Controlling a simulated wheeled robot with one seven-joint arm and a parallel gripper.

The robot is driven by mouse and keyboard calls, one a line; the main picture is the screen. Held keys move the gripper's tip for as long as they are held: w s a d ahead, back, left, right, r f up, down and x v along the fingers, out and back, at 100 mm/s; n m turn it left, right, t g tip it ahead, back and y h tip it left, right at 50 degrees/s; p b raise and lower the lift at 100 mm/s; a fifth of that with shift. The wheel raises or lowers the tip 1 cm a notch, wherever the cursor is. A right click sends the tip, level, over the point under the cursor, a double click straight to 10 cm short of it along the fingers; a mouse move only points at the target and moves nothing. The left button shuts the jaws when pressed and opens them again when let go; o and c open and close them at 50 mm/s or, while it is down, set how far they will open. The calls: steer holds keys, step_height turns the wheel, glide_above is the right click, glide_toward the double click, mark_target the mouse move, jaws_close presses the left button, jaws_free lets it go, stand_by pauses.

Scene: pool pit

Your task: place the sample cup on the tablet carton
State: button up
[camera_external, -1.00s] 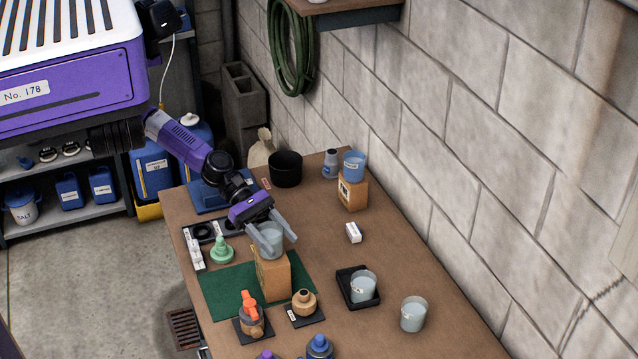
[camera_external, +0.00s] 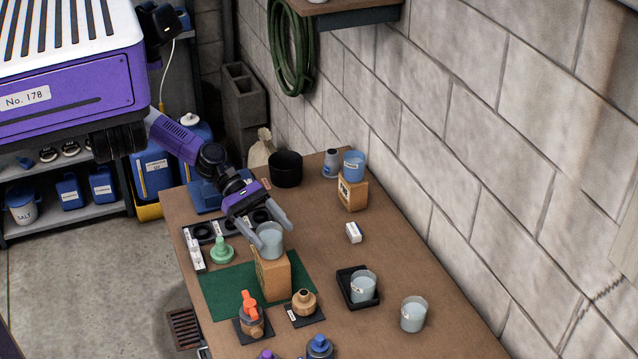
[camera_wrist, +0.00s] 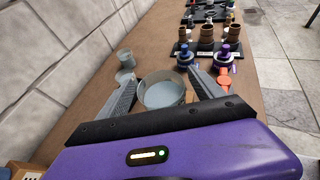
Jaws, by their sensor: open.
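A clear grey sample cup (camera_external: 270,241) stands upright on top of a brown cardboard carton (camera_external: 273,279), which I take for the tablet carton, on a green mat. My gripper (camera_external: 274,232) is open, its fingers at the cup's rim height or above, with no visible grip on it. In the wrist view the cup (camera_wrist: 162,93) shows between the spread fingers of my gripper (camera_wrist: 161,76).
Similar cups stand in a black tray (camera_external: 346,292) and on the bare table (camera_external: 413,315). A green cone-shaped item (camera_external: 221,250) and an orange-topped item (camera_external: 250,315) stand near the mat.

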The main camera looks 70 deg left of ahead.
steer(key=b+v, duration=0.2)
steer(key=v, duration=0.7)
steer(key=s+f+n+t+y, duration=0.2)
steer(key=s+n+t, duration=0.25)
steer(key=n, duration=0.75)
steer(key=s+f+n+t+y, duration=0.25)
steer(key=s+n, duration=0.25)
steer(key=n, duration=0.7)
steer(key=s+d+n+t+y, duration=0.1)
steer(key=n+y, duration=0.1)
steer(key=n, duration=0.6)
steer(key=s+d+n+y, duration=0.1)
steer(key=d+n+y, duration=0.1)
steer(key=n, duration=0.7)
steer(key=d+n+t+y, duration=0.1)
steer(key=n+y, duration=0.3)
steer(key=n, duration=0.4)
steer(key=shift+s+d+n+t, duration=0.3)
steer(key=shift+s+d, duration=0.05)
steer(key=shift+s, duration=0.05)
steer(key=shift+f, duration=0.1)
